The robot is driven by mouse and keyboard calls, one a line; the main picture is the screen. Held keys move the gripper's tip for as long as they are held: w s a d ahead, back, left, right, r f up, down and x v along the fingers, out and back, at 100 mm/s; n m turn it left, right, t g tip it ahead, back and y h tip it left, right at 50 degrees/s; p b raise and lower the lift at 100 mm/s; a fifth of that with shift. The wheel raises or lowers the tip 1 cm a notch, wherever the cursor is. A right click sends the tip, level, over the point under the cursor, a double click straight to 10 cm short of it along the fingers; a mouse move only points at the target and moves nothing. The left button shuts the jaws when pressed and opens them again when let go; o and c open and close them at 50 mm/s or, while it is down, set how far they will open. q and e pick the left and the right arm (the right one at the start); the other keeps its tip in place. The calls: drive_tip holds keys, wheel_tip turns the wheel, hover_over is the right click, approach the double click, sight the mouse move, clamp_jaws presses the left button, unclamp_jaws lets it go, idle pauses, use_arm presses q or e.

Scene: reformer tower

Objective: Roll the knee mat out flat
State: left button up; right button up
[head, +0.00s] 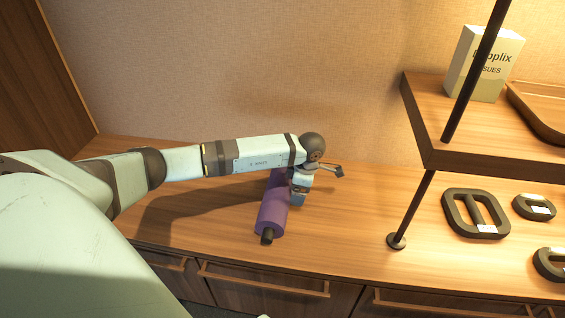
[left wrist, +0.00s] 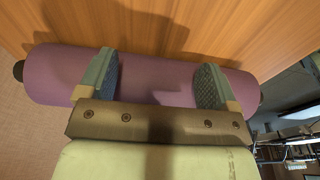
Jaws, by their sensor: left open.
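The knee mat (head: 272,212) is a purple roll on the wooden counter, with a dark core end sticking out at its near end. My left arm crosses over its far part and hides some of it. My left gripper (head: 298,200) points down at the right side of the roll. In the left wrist view, the rolled mat (left wrist: 150,82) lies across the picture, dark ends at both sides. The two fingers of the left gripper (left wrist: 156,63) are spread apart along the roll's length, over its surface. Whether they touch it, I cannot tell. My right gripper is not in view.
The counter (head: 340,225) is clear around the roll, left and right. A dark post (head: 412,212) rises on the right. Several dark weight-like handles (head: 452,222) lie beyond it. A raised shelf (head: 440,130) holds a tissue box (head: 478,75) and a wooden tray (head: 530,112).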

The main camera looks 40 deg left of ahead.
use_arm(q)
drive_tip(key=shift+s+a+f, duration=0.3)
drive_tip(key=shift+s+a, duration=0.35)
drive_tip(key=shift+a, duration=0.25)
drive_tip(key=shift+a+f, duration=0.15)
